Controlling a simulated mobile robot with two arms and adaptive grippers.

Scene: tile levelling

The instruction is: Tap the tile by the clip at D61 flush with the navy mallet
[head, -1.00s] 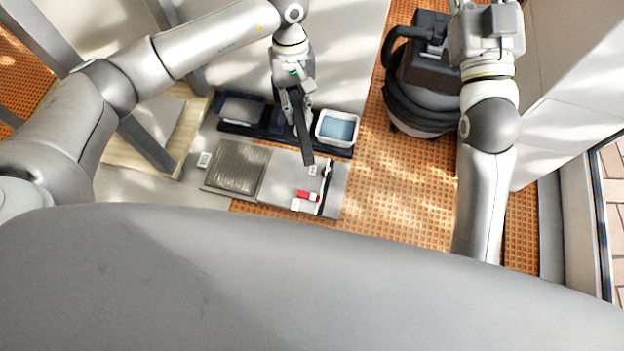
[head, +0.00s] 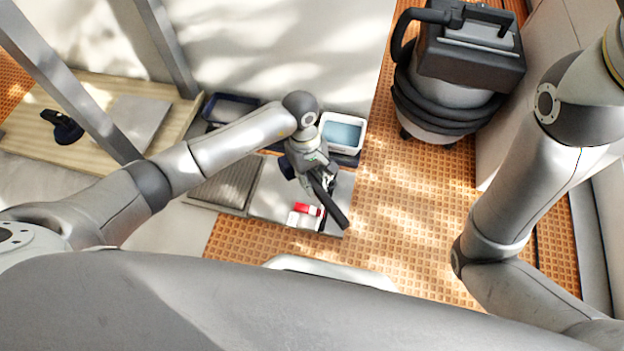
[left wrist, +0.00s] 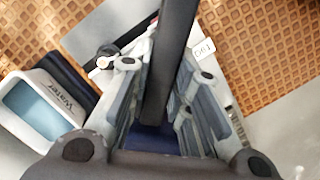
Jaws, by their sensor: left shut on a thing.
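My left gripper (head: 318,178) is shut on a long dark bar, which appears to be the mallet's handle (head: 332,205). The bar slants down to the right over the tile edge in the head view. In the left wrist view the handle (left wrist: 172,60) runs up between the fingers, with a navy part (left wrist: 158,140) near the palm. A white tag (left wrist: 203,48), which seems to read D61 upside down, lies just right of the handle. A pale tile (head: 268,197) lies below the gripper. The clip and any height step are too small or hidden to tell. My right gripper is out of view.
A ribbed brown-grey tile (head: 228,186) lies left of the pale one. A red and white object (head: 305,213) lies on the tiles. A white water tub (head: 343,133) and dark tray (head: 229,109) stand behind. A vacuum cleaner (head: 452,85) stands at the right. Orange waffled floor (head: 385,210) is clear.

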